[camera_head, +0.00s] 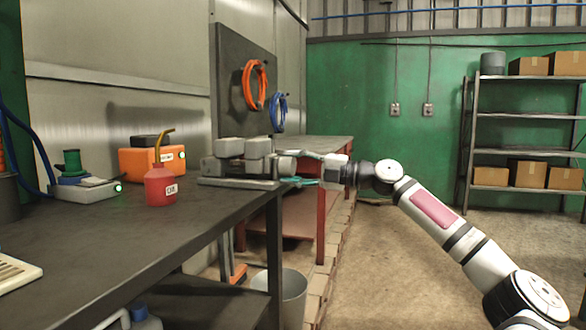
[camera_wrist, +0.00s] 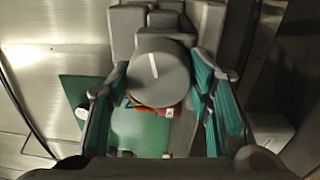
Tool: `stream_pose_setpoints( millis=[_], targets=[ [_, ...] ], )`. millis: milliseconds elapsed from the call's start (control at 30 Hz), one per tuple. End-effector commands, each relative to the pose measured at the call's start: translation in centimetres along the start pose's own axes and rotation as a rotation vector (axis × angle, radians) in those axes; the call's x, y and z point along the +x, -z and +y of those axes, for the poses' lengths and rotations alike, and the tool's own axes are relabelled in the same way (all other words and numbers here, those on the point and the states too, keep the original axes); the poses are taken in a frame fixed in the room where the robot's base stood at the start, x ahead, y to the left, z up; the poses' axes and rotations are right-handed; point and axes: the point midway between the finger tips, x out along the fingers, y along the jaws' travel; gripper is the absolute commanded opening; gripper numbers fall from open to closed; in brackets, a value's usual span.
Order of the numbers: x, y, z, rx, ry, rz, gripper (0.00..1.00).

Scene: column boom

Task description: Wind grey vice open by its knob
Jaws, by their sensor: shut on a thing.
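The grey vice (camera_head: 238,158) stands at the right end of the dark workbench, with two blocky jaws on top. Its jaws also show behind the knob in the wrist view (camera_wrist: 150,20). The round grey knob (camera_wrist: 158,75) faces the wrist camera, and its white line points almost straight up, leaning slightly left. My gripper (camera_head: 297,168) reaches in from the right at the knob. Its teal-padded fingers lie on either side of the knob in the wrist view (camera_wrist: 160,82), shut on it. In the head view my fingers mostly hide the knob.
A green board (camera_wrist: 140,130) with red and yellow parts lies below the knob in the wrist view. On the workbench (camera_head: 130,232), a red oil can (camera_head: 160,187) and an orange box (camera_head: 138,162) stand left of the vice. A grey bucket (camera_head: 290,295) stands below.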

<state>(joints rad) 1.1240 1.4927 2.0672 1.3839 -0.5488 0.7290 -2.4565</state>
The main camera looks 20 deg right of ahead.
Motion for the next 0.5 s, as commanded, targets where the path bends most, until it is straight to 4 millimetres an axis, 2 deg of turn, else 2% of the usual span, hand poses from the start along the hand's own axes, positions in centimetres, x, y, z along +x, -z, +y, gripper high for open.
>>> stream_pose_setpoints(
  millis=[500],
  targets=[
    [0.13, 0.02, -0.17, -0.047, 0.003, 0.004, 0.19]
  ],
)
